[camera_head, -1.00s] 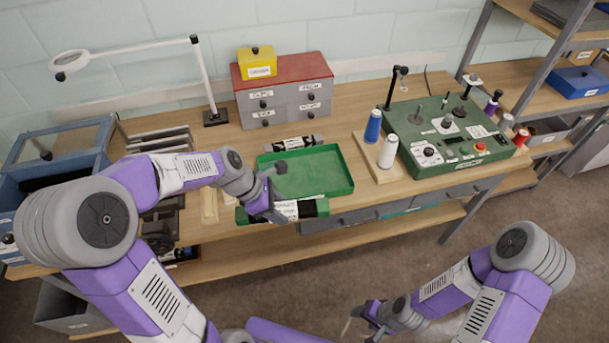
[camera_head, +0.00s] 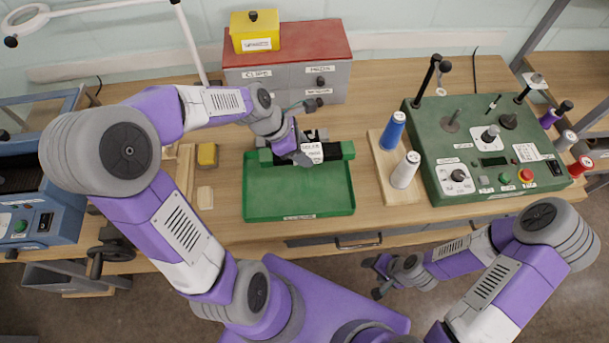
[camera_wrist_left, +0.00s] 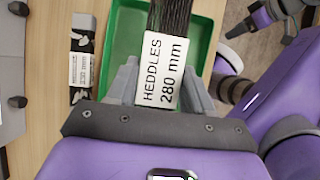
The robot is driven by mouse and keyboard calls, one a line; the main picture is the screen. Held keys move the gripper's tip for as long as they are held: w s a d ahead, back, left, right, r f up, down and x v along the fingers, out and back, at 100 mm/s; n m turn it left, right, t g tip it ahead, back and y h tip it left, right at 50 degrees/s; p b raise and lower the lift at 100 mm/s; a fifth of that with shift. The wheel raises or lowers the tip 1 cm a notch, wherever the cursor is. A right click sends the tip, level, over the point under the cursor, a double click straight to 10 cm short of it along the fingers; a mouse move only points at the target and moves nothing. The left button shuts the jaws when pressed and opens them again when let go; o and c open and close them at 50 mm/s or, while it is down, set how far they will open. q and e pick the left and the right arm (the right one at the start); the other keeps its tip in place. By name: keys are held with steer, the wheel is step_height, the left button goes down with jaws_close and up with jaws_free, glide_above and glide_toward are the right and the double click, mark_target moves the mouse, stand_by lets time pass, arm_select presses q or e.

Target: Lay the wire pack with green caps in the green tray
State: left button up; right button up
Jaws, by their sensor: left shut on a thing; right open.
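The wire pack with green caps (camera_head: 335,151) has dark wires and a white label, which reads "HEDDLES 280 mm" in the left wrist view (camera_wrist_left: 166,72). My left gripper (camera_head: 302,157) is shut on its middle and holds it crosswise over the back part of the green tray (camera_head: 300,211). Its height above the tray is hard to tell. The tray looks empty where it shows; it also appears beneath the pack in the left wrist view (camera_wrist_left: 124,40). My right gripper (camera_head: 374,279) is open and empty, low in front of the bench.
A second labelled heddle pack (camera_wrist_left: 81,58) lies on the bench just behind the tray. A drawer cabinet (camera_head: 290,82) with a yellow box stands at the back. Blue and white spools (camera_head: 404,170) and a green control box (camera_head: 480,150) stand at the right.

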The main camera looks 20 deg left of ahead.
arm_select(q)
steer(key=b, duration=0.5)
glide_above(310, 184)
steer(key=s+a, duration=0.1)
steer(key=a, duration=0.1)
step_height(310, 184, down, 5)
steer(key=shift+s+d+f, duration=0.1)
steer(key=shift+f, duration=0.4)
step_height(310, 184, down, 10)
steer(key=b, duration=0.3)
steer(key=shift+r+b, duration=0.2)
steer(key=shift+b, duration=0.15)
steer(key=shift+r, duration=0.15)
steer(key=o, duration=1.4)
